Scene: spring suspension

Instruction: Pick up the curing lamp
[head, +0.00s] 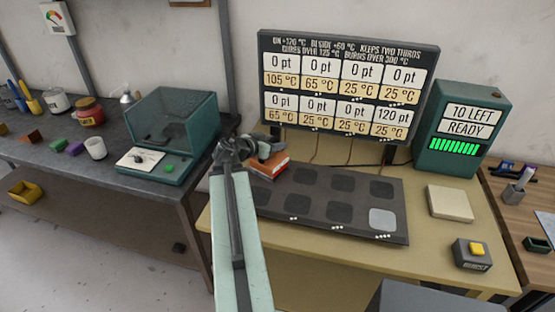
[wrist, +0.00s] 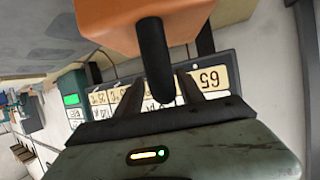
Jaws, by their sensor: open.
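The dark plate (head: 335,217) has several square pads; a pale square (head: 382,220) lies on one. Behind it stands a display board (head: 340,85). A green-lidded machine (head: 172,130) stands on the left bench.

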